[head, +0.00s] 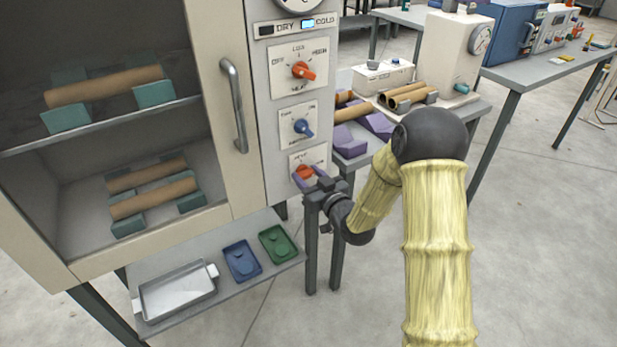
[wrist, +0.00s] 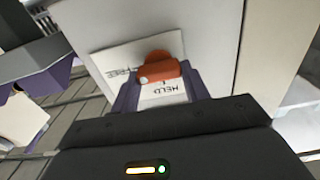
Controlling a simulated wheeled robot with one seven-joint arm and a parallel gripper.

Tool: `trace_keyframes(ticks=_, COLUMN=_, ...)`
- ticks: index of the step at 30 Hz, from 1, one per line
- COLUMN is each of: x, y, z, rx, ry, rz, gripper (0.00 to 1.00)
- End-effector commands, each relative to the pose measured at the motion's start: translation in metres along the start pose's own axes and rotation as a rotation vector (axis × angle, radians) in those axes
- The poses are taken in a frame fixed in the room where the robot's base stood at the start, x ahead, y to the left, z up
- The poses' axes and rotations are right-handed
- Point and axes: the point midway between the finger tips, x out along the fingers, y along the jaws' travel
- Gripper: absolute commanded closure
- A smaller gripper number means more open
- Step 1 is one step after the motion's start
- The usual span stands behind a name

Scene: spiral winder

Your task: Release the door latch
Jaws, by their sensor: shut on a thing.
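The door latch is an orange knob (head: 304,172) on the lowest label plate of the cabinet's control column. In the wrist view the orange knob (wrist: 158,70) sits on a white plate marked FREE and HELD, upside down there. Its bar lies nearly level, with a pale mark near its left end. My gripper (head: 314,182) is at the knob, its purple fingers shut on either side of it. The cabinet door (head: 222,105), with a glass pane and a grey handle (head: 234,105), looks closed. The fingers partly hide the plate.
A red knob (head: 302,70) and a blue knob (head: 302,127) sit above on the same column. Below the cabinet, a shelf holds a metal tray (head: 178,292), a blue tray (head: 242,261) and a green tray (head: 277,244). A bench with tubes (head: 408,97) stands right.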

Motion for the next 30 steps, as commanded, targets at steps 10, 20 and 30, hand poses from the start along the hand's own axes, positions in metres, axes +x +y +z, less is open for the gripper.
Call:
trace_keyframes(ticks=10, x=0.0, y=0.0, z=0.0, rx=0.0, ry=0.0, rz=0.0, gripper=0.33)
trace_keyframes(ticks=20, x=-0.019, y=0.0, z=0.001, rx=-0.001, ry=-0.002, rz=0.001, gripper=0.33)
trace_keyframes(ticks=30, x=-0.084, y=0.001, z=0.001, rx=0.001, ry=-0.003, rz=0.003, gripper=0.33)
